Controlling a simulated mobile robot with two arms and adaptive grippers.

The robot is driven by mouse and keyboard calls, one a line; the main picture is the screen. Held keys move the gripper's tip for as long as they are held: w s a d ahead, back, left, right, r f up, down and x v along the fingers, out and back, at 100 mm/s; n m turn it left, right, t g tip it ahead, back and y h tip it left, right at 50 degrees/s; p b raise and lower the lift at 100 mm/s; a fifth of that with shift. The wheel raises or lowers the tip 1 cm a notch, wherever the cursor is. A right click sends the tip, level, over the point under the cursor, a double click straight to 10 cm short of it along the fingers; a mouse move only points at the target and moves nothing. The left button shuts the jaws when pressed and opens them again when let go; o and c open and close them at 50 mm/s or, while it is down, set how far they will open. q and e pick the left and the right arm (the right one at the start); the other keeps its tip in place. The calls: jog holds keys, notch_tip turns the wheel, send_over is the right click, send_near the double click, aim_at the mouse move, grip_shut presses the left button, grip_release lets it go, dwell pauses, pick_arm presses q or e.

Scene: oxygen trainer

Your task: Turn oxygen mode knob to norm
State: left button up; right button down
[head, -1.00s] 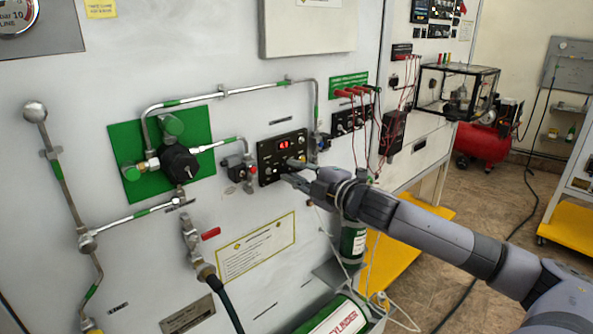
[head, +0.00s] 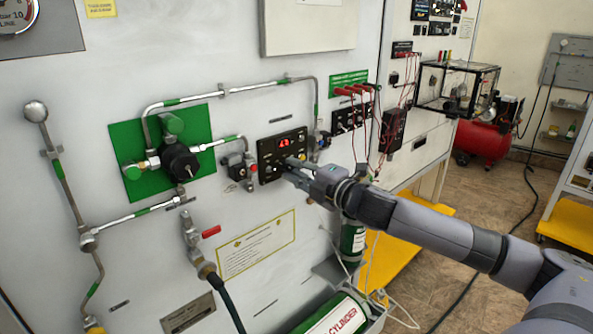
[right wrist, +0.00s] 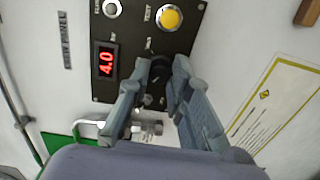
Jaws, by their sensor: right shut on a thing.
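The oxygen panel is a small black panel (head: 268,162) with a red lit display (head: 285,143) on the pale wall unit. In the right wrist view the display (right wrist: 106,62) reads 4.0, beside a yellow TEST button (right wrist: 169,18). My right gripper (head: 289,168) reaches the lower middle of the panel from the right. In the right wrist view its two fingers (right wrist: 161,68) are shut on a dark round knob (right wrist: 160,65), which they partly cover. I cannot read the knob's label or setting. My left gripper is not in view.
A green plate (head: 140,150) with a black regulator (head: 180,163) stands left of the panel, with metal pipes above. Red and black cables (head: 380,110) hang to the right. A green cylinder (head: 353,242) stands below my right forearm.

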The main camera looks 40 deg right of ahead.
jog(key=c, duration=1.5)
grip_release()
jog(key=shift+o, duration=0.2)
jog(key=shift+s+f, duration=0.1)
jog(key=shift+s, duration=0.05)
jog(key=shift+s, duration=0.7)
jog(key=s, duration=1)
jog(key=shift+s+d+r, duration=0.15)
jog(key=shift+d+r, duration=0.15)
jog(key=shift+d, duration=0.1)
